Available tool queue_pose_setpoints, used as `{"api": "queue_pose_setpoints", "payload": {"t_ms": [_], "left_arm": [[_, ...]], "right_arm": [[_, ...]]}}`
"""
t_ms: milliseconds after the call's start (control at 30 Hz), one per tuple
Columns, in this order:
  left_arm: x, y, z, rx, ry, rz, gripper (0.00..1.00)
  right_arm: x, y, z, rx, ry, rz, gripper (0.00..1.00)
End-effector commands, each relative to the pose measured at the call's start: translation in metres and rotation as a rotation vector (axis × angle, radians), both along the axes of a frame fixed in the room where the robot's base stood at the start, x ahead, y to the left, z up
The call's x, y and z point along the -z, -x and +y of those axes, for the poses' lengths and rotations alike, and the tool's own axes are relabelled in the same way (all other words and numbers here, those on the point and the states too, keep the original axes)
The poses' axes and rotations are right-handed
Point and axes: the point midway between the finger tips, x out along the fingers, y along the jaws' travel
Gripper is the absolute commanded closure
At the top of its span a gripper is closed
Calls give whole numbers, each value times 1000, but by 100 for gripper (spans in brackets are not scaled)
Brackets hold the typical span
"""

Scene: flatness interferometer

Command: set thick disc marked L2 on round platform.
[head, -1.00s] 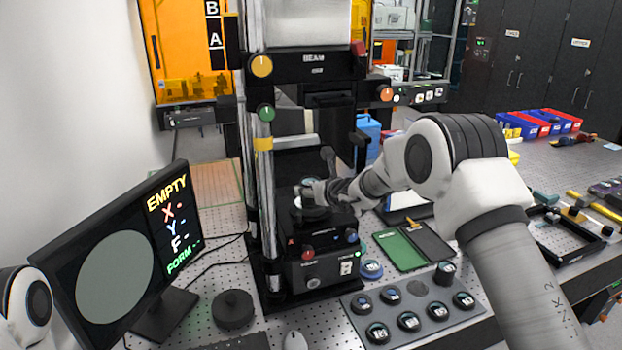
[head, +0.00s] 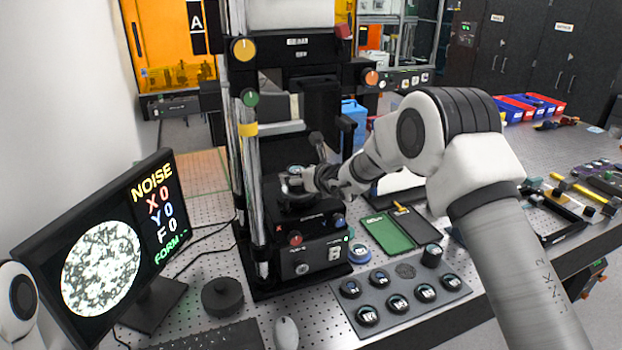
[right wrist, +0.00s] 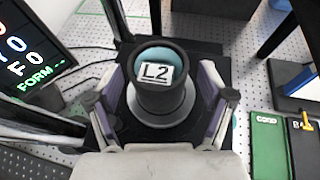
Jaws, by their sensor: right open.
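The thick disc marked L2 (right wrist: 157,78) is a dark cylinder with a pale blue top and a white label. In the right wrist view it stands upright on the round platform (right wrist: 160,112). My right gripper (right wrist: 158,92) is open, with one finger on each side of the disc and gaps showing between. In the head view my right gripper (head: 303,182) is at the instrument's platform and hides most of the disc. My left gripper is out of view.
The monitor (head: 95,260) reads NOISE with a speckled circle. A grey tray (head: 400,309) of several discs lies front right, near green and dark plates (head: 388,232). A dark round knobbed piece (head: 222,297) and a mouse (head: 287,332) are in front.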

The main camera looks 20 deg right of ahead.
Motion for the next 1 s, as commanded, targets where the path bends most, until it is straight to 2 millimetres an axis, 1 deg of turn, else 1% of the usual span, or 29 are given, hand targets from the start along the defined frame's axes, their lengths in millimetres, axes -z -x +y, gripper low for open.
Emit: {"api": "queue_pose_setpoints", "payload": {"t_ms": [33, 200, 300, 400, 567, 1000], "left_arm": [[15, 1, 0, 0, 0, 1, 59], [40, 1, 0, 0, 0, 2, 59], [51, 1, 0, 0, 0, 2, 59], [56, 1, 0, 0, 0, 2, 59], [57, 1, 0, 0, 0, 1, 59], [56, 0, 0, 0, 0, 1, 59]], "right_arm": [[3, 10, -3, 1, -2, -1, 19], [-14, 52, -13, 1, -3, -2, 19], [-24, 74, -18, 0, -4, -2, 19], [-32, 88, -22, 0, -1, -1, 19], [-38, 96, -23, -1, 0, 1, 19], [-38, 96, -23, -1, 0, 1, 19]]}}
